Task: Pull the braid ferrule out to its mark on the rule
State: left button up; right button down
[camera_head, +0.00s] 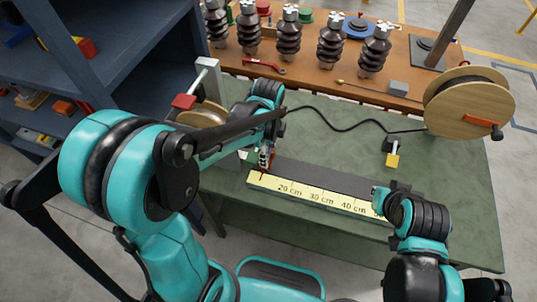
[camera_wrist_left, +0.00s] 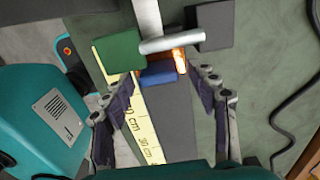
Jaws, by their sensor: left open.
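The rule (camera_head: 316,196) is a yellow scale with a dark strip beside it, lying along the front of the green table. My left gripper (camera_head: 265,158) is over the rule's left end. In the left wrist view my left gripper (camera_wrist_left: 160,80) is open, its fingers either side of a blue block (camera_wrist_left: 158,76) and an orange piece (camera_wrist_left: 179,60). A silver cylinder (camera_wrist_left: 172,44) lies just beyond. I cannot tell which part is the ferrule. My right gripper (camera_head: 385,195) is near the rule's right end, fingers unclear.
A small spool (camera_head: 203,115) stands behind my left gripper. A green block (camera_wrist_left: 118,50) and a grey block (camera_wrist_left: 208,26) flank the cylinder. Insulators (camera_head: 331,42) stand behind.

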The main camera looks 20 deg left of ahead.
pick_arm(q)
jog(key=shift+f, duration=0.55)
